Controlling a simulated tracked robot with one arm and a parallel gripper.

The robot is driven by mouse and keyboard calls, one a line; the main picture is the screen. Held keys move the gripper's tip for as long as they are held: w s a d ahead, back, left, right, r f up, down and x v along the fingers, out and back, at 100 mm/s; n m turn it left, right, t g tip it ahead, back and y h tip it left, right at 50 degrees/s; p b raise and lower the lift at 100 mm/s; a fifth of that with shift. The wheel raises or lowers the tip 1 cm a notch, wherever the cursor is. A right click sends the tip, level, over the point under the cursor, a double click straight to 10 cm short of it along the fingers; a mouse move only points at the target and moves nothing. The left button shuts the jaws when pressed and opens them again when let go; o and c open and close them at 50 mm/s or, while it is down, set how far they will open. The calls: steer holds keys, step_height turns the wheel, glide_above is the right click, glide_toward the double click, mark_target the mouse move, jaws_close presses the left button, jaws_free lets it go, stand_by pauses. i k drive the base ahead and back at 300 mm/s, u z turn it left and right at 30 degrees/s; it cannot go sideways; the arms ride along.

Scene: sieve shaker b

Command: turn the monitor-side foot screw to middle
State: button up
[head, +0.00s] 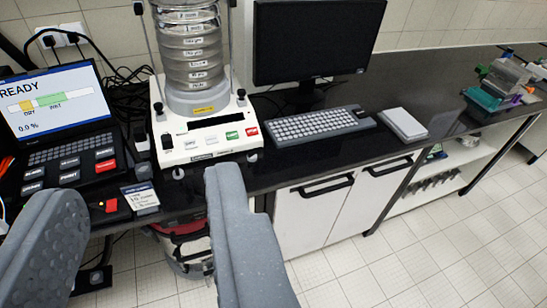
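The sieve shaker (208,135) stands on the dark bench, with a stack of clear sieves on its white base. The monitor (315,42) is to its right. A small dark foot (252,156) shows under the base's front right corner, on the monitor side. Its turning position is too small to read. Another foot (178,173) shows under the front left corner. My gripper (149,182) is open and empty, with its fingers wide apart in front of the bench. The right fingertip appears just below and left of the monitor-side foot; no contact is visible.
A laptop (60,105) reading READY and a button panel (75,172) are at left. A small labelled box (140,197) sits near the bench edge. A keyboard (318,125) and white pad (403,124) lie at right. Below are cabinet doors (315,210); the tiled floor is clear at right.

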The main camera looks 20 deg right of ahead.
mark_target(252, 156)
steer(key=z, duration=0.15)
steer(key=i, duration=0.9)
steer(key=z, duration=0.15)
